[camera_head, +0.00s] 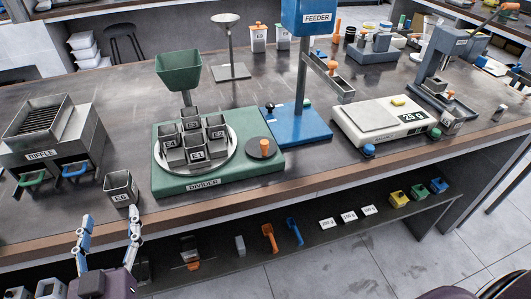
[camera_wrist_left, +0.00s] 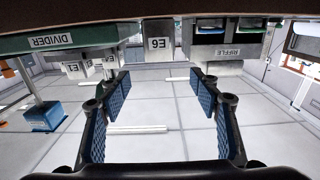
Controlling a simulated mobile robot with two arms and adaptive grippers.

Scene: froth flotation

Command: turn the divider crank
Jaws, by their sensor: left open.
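The green divider (camera_head: 218,182) stands on the bench with a green hopper (camera_head: 178,70) above its round plate of several labelled grey cups (camera_head: 194,140). Its crank (camera_head: 264,149), a dark disc with an upright orange knob, is at the right end of the base. My left gripper (camera_head: 109,230) is open and empty at the bench's front edge, left of the divider and well apart from the crank. In the left wrist view the open fingers (camera_wrist_left: 160,88) have nothing between them, and the divider's label (camera_wrist_left: 52,41) shows upside down. My right gripper does not show.
A grey cup marked E6 (camera_head: 121,187) stands just beyond my left fingers; it also shows in the left wrist view (camera_wrist_left: 157,44). The riffle (camera_head: 52,135) is at the left. The blue feeder (camera_head: 298,125) and a scale (camera_head: 385,122) are right of the divider. A lower shelf (camera_head: 330,228) holds small items.

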